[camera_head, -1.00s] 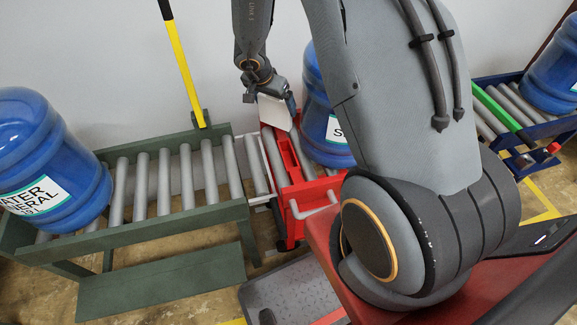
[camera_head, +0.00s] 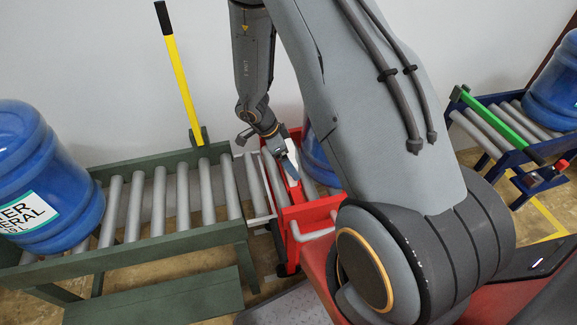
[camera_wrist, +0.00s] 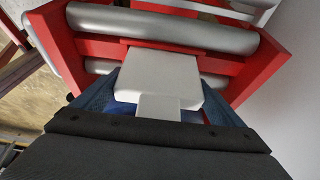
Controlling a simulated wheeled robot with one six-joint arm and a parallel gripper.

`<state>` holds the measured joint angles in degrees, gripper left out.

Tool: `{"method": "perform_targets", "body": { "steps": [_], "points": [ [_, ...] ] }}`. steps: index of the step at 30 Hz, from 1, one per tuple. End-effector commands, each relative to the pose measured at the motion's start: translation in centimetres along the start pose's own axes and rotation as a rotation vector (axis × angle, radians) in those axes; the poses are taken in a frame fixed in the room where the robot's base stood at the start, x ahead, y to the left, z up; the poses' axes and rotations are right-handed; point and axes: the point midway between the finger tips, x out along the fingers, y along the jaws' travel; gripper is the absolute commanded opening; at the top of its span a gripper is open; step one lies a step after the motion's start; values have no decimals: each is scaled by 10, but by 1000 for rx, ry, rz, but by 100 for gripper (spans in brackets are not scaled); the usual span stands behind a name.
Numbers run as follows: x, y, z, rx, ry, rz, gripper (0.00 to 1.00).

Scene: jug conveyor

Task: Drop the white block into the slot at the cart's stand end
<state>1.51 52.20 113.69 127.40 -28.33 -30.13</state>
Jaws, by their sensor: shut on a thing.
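The white block (camera_wrist: 158,72) is held between the blue fingers of my gripper (camera_wrist: 160,92), with its narrower tab toward the wrist. In the head view my gripper (camera_head: 283,152) points down over the red cart (camera_head: 301,212), and the block (camera_head: 291,170) shows just below it. In the wrist view the block's far edge meets the raised red edge of the slot (camera_wrist: 140,44), between two rollers. The slot's opening is covered by the block, so I cannot tell whether the block is inside it.
A blue jug (camera_head: 316,160) stands on the cart, mostly hidden by my arm. A green roller conveyor (camera_head: 190,233) with another jug (camera_head: 40,190) adjoins on the left. A yellow-shafted lever (camera_head: 181,80) rises behind it. A blue conveyor (camera_head: 505,130) with a green bar (camera_head: 505,125) stands at right.

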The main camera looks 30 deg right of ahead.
Motion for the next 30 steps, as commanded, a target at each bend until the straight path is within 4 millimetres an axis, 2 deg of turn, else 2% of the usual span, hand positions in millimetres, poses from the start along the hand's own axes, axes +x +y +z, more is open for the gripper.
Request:
{"method": "perform_targets", "body": {
  "steps": [3, 6, 19, 20, 21, 30],
  "points": [
    [18, 2, 7, -3, 1, 4, 63],
    [26, 1, 11, -2, 1, 2, 63],
    [32, 1, 13, -2, 0, 1, 63],
    [32, 1, 13, -2, 0, 1, 95],
    [31, 1, 13, -2, 0, 1, 100],
    [28, 0, 11, -1, 0, 0, 100]
  ]
}}
